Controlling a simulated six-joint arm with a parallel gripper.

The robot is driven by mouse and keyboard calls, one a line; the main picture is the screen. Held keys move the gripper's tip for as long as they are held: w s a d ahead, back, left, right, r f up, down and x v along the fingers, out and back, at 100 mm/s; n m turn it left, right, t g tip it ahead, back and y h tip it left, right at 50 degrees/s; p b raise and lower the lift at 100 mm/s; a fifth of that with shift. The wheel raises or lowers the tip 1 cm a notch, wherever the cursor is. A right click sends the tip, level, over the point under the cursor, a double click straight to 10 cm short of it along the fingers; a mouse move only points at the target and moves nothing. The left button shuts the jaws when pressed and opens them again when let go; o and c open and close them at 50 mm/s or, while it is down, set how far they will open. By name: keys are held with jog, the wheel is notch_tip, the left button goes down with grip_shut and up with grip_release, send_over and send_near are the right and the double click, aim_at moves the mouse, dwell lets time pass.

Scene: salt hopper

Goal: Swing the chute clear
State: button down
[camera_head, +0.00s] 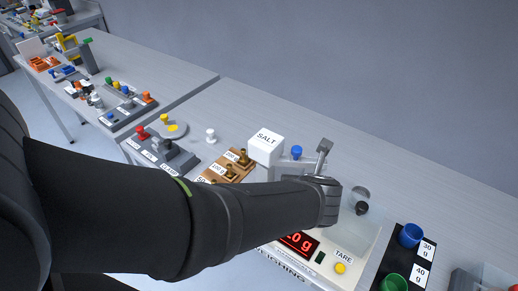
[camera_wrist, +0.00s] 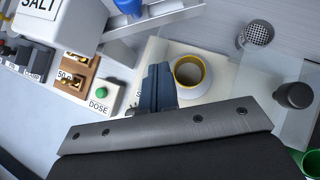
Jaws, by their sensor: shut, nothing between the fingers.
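The white salt hopper (camera_head: 266,145), marked SALT, stands behind my forearm in the head view; its corner also shows in the wrist view (camera_wrist: 62,22). A grey metal channel (camera_wrist: 165,20), which looks like the chute, runs right from near the hopper, beside a blue knob (camera_wrist: 130,6). The knob also shows in the head view (camera_head: 297,152). My gripper (camera_wrist: 157,72) is shut and empty. Its dark blue fingers show left of a white cup with a yellow rim (camera_wrist: 188,75), apart from the channel. In the head view my arm hides the fingers and most of the channel.
A green DOSE button (camera_wrist: 104,96) and wooden weight rack (camera_wrist: 76,75) lie left of the fingers. A dark knob (camera_wrist: 293,97) and a round mesh cup (camera_wrist: 258,35) lie right. The yellow TARE button (camera_head: 340,268) and a blue cup (camera_head: 410,235) are at front right.

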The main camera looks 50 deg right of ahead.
aim_at(304, 163)
jog(key=shift+w+d+f, duration=0.25)
jog(key=shift+w+d, duration=0.25)
jog(key=shift+d, duration=0.3)
jog(key=shift+w+d+f, duration=0.3)
jog(key=shift+w+d, duration=0.15)
jog(key=shift+d, duration=0.4)
jog(key=shift+w+d+f, duration=0.25)
jog(key=shift+w+d, duration=0.25)
jog(key=shift+d, duration=0.3)
jog(key=shift+d, duration=0.15)
jog(key=shift+w+d+n+t+y, duration=0.2)
jog(key=shift+d+n+t+y, duration=0.45)
jog(key=shift+d+n, duration=0.45)
jog(key=w+d+n+t+y, duration=0.3)
jog(key=w+d+n+y, duration=0.2)
jog(key=n, duration=0.3)
jog(key=shift+w+d+n, duration=0.3)
jog(key=shift+w+d, duration=0.2)
jog(key=shift+w, duration=0.05)
jog(key=shift+y, duration=0.25)
